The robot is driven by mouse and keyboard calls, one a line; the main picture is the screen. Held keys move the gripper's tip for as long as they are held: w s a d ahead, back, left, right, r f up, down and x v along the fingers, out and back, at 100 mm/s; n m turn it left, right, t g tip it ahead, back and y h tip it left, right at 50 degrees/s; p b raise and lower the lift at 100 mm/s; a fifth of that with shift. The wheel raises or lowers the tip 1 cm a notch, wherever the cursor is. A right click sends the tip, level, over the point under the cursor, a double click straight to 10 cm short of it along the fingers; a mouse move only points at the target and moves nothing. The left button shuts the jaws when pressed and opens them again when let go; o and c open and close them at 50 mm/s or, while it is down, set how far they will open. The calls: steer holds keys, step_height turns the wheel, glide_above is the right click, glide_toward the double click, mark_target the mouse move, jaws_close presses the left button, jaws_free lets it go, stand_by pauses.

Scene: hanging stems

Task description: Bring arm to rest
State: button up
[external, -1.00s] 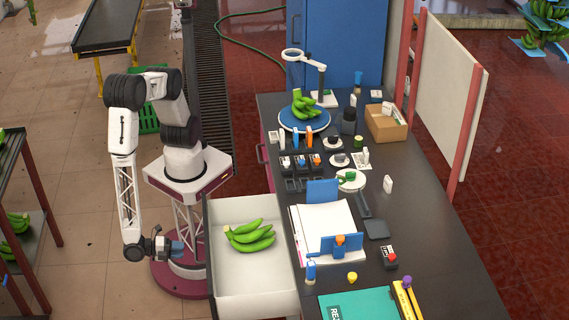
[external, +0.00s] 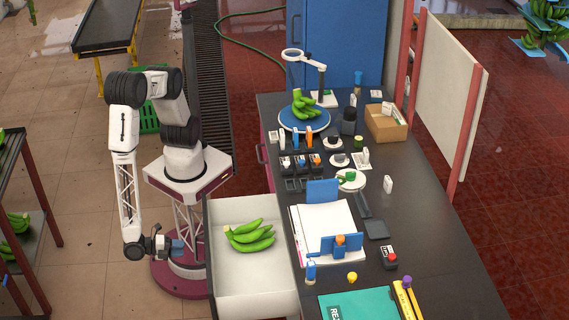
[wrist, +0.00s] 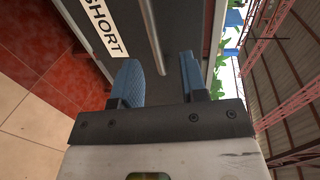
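My arm stands at the left in the external view, bent over and down beside the table. My gripper (external: 178,247) hangs low, just left of the open white drawer (external: 228,290) and outside it. In the wrist view, its two blue fingers (wrist: 160,84) stand apart with nothing between them. Behind the fingers is a dark surface with a label reading "SHORT" (wrist: 106,28). A bunch of green bananas (external: 250,236) lies in the drawer, apart from my gripper.
The dark table (external: 430,270) holds another banana bunch (external: 304,106) on a blue round plate, papers (external: 312,225), a cardboard box (external: 386,122) and several small tools. A rack (external: 30,190) stands at the far left. Tiled floor (external: 85,245) is clear left of my arm.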

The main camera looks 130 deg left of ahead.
steer(key=w+a+r+n+g, duration=0.1)
steer(key=a+r+g, duration=0.1)
steer(key=a+r, duration=0.2)
steer(key=w+a+r+n+g, duration=0.1)
steer(key=w+a+r+g, duration=0.1)
steer(key=a+r, duration=0.1)
steer(key=w+a+r+n+g, duration=0.1)
steer(key=w+a+r+g, duration=0.1)
steer(key=a+r, duration=0.2)
steer(key=shift+a+r, duration=0.35)
steer(key=shift+r, duration=0.25)
steer(key=a+r+n+g+h, duration=0.3)
steer(key=a+r+g, duration=0.2)
steer(key=a+r, duration=0.65)
steer(key=s+a+r+n+t+h, duration=0.1)
steer(key=s+a+r+h, duration=0.3)
steer(key=s+a+r, duration=0.3)
steer(key=s+a+r+n+t+h, duration=0.1)
steer(key=s+a+r+h, duration=0.3)
steer(key=s+a+r, duration=0.3)
steer(key=a+r, duration=0.1)
steer(key=a, duration=0.4)
steer(key=shift+n+t, duration=0.3)
steer(key=shift+t, duration=0.1)
